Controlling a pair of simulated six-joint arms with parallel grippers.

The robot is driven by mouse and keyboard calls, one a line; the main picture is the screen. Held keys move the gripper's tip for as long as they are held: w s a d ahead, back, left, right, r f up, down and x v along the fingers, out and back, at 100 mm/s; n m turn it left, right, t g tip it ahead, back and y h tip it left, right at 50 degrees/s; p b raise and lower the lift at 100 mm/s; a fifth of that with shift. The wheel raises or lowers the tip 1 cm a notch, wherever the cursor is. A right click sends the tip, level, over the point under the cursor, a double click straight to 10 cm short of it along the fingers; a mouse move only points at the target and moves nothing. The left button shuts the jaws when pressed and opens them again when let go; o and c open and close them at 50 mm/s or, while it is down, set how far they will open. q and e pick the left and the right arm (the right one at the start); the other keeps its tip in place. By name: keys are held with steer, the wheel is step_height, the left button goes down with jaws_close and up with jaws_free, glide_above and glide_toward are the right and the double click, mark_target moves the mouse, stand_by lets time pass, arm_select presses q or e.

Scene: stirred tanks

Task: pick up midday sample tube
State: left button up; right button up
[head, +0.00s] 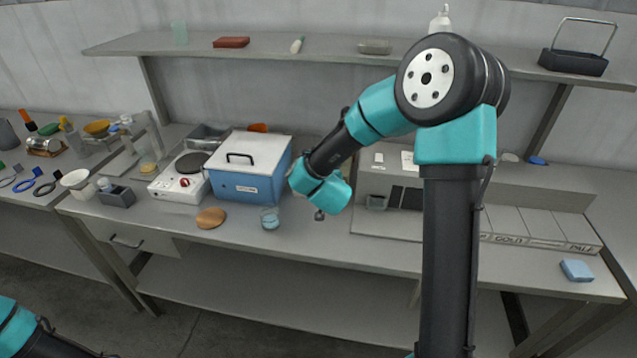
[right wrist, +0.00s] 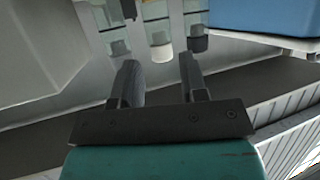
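In the right wrist view, several clear tube-like vessels show beyond my fingers: one with a white and yellowish end (right wrist: 161,46), one with a dark end (right wrist: 198,42) and one with a grey end (right wrist: 119,48). I cannot tell which is the midday sample tube, as no label is readable. My right gripper (right wrist: 160,80) is open, with nothing between its fingers, and apart from the vessels. In the head view, its small dark tip (head: 319,215) shows above the bench, right of a glass beaker (head: 270,219). My left gripper is out of view.
A blue box with a white lid (head: 248,185) and a white hotplate (head: 180,188) stand left of my right arm. A brown round object (head: 210,218) lies near the bench front. A labelled tray (head: 520,238) and a blue block (head: 577,270) are at right.

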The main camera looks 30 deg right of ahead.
steer(key=shift+x, duration=0.8)
steer(key=shift+x, duration=2.65)
steer(key=shift+r, duration=0.1)
steer(key=shift+c, duration=0.2)
jaws_close()
